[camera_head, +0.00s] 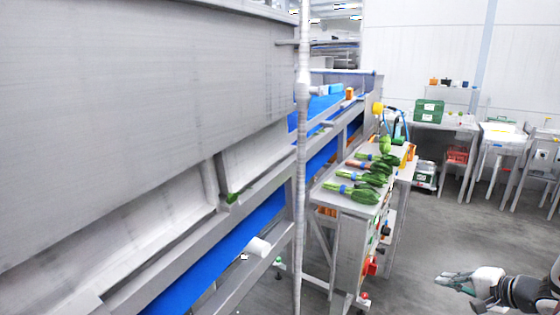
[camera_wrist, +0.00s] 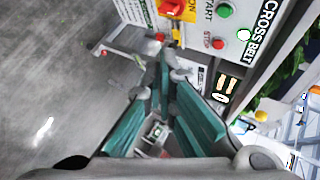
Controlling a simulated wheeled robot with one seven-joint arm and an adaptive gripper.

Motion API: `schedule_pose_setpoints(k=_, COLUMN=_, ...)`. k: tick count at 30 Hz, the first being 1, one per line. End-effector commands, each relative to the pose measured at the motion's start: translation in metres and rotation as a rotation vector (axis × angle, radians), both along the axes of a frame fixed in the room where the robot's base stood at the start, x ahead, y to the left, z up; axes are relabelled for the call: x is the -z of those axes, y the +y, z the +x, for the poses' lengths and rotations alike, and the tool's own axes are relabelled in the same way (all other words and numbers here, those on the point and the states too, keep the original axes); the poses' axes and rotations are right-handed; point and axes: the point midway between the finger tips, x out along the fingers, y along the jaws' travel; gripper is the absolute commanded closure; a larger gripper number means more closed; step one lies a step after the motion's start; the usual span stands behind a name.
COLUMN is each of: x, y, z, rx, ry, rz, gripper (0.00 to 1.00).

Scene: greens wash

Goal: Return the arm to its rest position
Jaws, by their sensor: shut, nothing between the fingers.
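My gripper (camera_head: 457,280) is at the lower right of the head view, over open floor and right of the small metal table. Its fingers are shut with nothing between them. In the wrist view my gripper (camera_wrist: 162,72) points toward a control panel (camera_wrist: 205,25) with START and STOP buttons and a red switch. A gap shows between the panel and the fingertips in the head view. My forearm runs off the right edge of the head view.
Bundles of greens (camera_head: 352,192) lie on the metal table (camera_head: 333,212). A steel machine (camera_head: 150,110) with a blue belt (camera_head: 225,252) fills the left. A post (camera_head: 301,150) stands before it. Worktables (camera_head: 500,135) are at the back right. The floor (camera_head: 425,225) between is clear.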

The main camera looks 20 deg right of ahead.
Motion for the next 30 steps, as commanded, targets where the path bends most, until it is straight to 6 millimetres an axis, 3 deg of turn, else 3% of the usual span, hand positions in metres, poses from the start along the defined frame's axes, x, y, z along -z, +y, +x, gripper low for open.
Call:
schedule_pose_setpoints(k=11, x=-0.04, y=0.05, z=0.028, rx=-0.156, ry=0.025, rz=-0.015, gripper=1.0)
schedule_pose_setpoints(k=17, x=-0.07, y=0.097, z=0.044, rx=-0.286, ry=0.059, rz=-0.032, gripper=1.0)
schedule_pose_setpoints(k=20, x=-0.09, y=0.13, z=0.05, rx=-0.372, ry=0.086, rz=-0.049, gripper=1.0)
schedule_pose_setpoints(k=24, x=-0.123, y=0.192, z=0.051, rx=-0.532, ry=0.147, rz=-0.097, gripper=1.0)
schedule_pose_setpoints(k=30, x=-0.164, y=0.281, z=0.027, rx=-0.751, ry=0.26, rz=-0.209, gripper=1.0)
